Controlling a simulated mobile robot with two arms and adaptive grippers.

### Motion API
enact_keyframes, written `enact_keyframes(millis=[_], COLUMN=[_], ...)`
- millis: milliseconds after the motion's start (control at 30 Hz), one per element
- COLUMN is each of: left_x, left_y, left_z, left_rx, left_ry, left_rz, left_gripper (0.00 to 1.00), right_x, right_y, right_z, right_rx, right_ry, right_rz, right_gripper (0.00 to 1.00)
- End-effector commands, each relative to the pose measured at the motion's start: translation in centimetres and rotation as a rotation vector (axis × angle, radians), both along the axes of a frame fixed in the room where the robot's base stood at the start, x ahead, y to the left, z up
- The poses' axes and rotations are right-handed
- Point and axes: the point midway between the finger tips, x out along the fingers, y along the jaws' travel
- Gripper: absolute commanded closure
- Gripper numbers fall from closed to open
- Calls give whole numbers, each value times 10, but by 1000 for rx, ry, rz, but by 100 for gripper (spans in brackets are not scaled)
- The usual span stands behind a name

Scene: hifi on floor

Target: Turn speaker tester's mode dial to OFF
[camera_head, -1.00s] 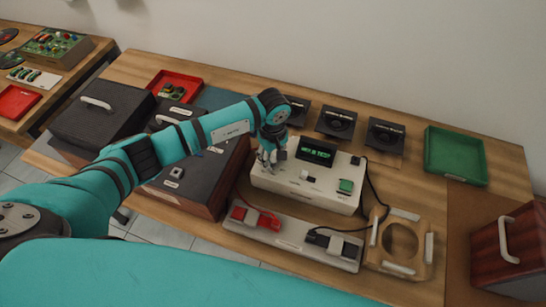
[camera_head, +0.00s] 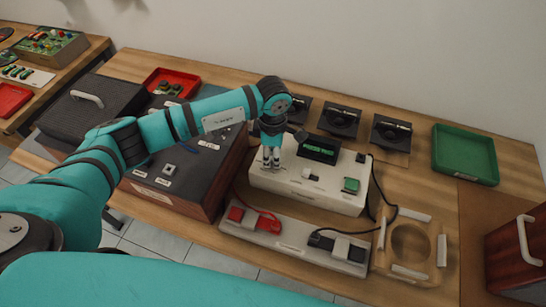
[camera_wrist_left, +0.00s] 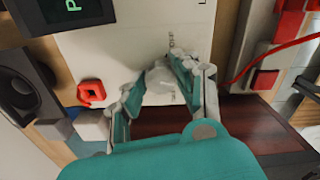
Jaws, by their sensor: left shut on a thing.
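In the left wrist view, the fingers (camera_wrist_left: 160,88) are shut on a pale, whitish dial (camera_wrist_left: 158,76) on the tester's white panel (camera_wrist_left: 125,50). The fingers partly cover it, so its pointer cannot be made out. In the head view the dial is hidden behind the fingers. My right gripper is not in view.
A dark box (camera_head: 185,170) stands close left of the tester. A pale rail with red and black clips (camera_head: 290,240) lies in front. Several black speakers (camera_head: 340,119) stand behind. A green tray (camera_head: 466,153) and wooden ring fixture (camera_head: 408,245) are to the right.

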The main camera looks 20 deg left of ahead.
Motion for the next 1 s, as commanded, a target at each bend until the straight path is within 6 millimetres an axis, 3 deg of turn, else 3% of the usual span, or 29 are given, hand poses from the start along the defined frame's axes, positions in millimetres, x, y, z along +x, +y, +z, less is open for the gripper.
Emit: enact_keyframes(millis=[1000], left_x=[1], left_y=[1], left_z=[-1], left_rx=[0], left_ry=[-2], left_rz=[966], left_gripper=[100], right_x=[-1], right_y=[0], right_z=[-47], right_rx=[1], right_ry=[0], right_rz=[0], right_gripper=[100])
